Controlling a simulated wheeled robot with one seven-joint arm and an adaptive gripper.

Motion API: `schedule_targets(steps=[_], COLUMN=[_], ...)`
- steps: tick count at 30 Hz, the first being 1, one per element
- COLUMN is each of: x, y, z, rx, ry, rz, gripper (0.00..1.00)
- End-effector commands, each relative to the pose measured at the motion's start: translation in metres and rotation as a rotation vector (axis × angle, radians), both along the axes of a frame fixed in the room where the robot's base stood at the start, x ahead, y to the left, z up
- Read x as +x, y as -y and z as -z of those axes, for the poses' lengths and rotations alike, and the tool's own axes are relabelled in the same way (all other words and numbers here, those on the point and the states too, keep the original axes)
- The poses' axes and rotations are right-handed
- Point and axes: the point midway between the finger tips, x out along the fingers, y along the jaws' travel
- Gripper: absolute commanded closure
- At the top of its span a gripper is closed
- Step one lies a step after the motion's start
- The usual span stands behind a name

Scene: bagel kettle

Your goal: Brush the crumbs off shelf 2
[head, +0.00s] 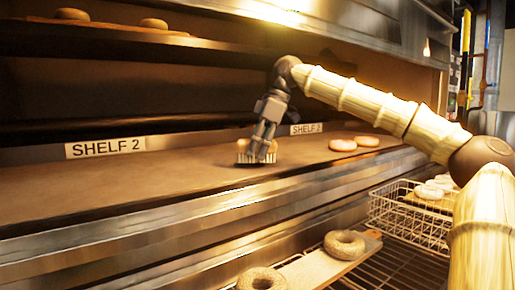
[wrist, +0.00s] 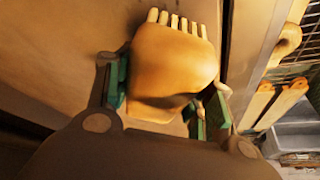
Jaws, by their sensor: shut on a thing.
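My gripper (head: 263,143) is shut on a wooden brush (head: 257,147) at the surface of shelf 2 (head: 200,172). The brush's pale bristles point down to the shelf in the head view, and they seem to touch it. In the wrist view the brush's tan block (wrist: 172,55) sits between the green finger pads of my gripper (wrist: 160,95), bristles at the top. Two SHELF 2 labels stand along the back of the shelf, one at left (head: 105,147) and one at right (head: 306,128). I cannot make out any crumbs on the shelf.
Bagels sit on the upper shelf (head: 110,28). Below, a board (head: 312,268) carries bagels, and a wire basket (head: 410,217) with bagels stands at right. The shelf left of the brush looks clear.

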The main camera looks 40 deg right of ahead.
Motion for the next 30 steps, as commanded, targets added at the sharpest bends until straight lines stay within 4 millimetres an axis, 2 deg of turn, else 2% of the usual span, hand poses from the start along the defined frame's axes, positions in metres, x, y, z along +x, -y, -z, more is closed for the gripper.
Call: schedule_targets(steps=[30], x=[0.000], y=[0.000], z=[0.016], rx=[0.000], ry=[0.000], rz=[0.000], gripper=[0.77])
